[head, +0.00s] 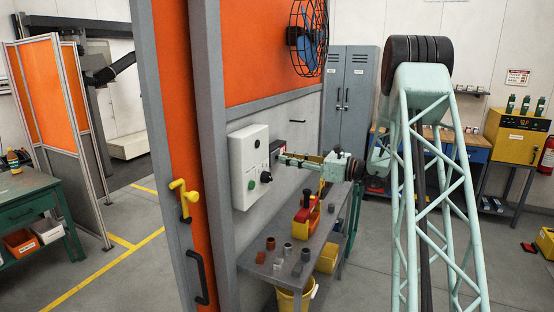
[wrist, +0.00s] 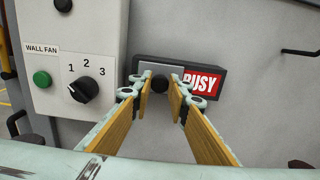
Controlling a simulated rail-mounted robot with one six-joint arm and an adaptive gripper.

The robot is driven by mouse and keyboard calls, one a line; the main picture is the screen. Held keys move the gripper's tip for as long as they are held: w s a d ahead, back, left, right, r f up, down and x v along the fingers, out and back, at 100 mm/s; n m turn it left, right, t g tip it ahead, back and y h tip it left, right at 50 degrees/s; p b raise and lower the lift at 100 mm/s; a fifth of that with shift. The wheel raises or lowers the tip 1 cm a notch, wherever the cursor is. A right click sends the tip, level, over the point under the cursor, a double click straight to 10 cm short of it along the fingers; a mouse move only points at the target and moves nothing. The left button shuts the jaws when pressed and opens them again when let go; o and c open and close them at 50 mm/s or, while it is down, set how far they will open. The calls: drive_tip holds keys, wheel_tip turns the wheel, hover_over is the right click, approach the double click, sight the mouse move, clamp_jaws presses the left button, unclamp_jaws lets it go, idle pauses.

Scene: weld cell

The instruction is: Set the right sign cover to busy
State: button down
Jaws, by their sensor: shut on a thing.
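The sign (wrist: 192,67) is a dark horizontal holder on the grey wall panel, right of the white control box. Its grey sliding cover (wrist: 152,69), with a round black knob (wrist: 160,86), sits over the left part. The red BUSY panel (wrist: 204,82) shows uncovered on the right, its lower left edge partly hidden by a finger. My gripper (wrist: 161,91) has its two fingertips on either side of the knob and is shut on it. In the head view my gripper (head: 283,159) reaches the wall beside the control box; the sign is small there.
The white control box (head: 249,166) with a WALL FAN label, green button (wrist: 41,78) and black rotary dial (wrist: 84,89) stands close to the left. A black handle (wrist: 300,52) is at the right. A grey bench (head: 262,255) with small parts lies below.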

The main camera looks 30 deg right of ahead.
drive_tip(key=shift+s+a+f, duration=0.1)
drive_tip(key=shift+s+a, duration=0.15)
drive_tip(key=shift+a, duration=0.2)
drive_tip(key=c, duration=2.5)
unclamp_jaws()
drive_tip(key=shift+s+a, duration=0.1)
drive_tip(key=shift+o, duration=0.2)
drive_tip(key=shift+s+d, duration=0.1)
drive_tip(key=shift+d, duration=0.1)
drive_tip(key=v, duration=1.1)
drive_tip(key=shift+s+d, duration=0.2)
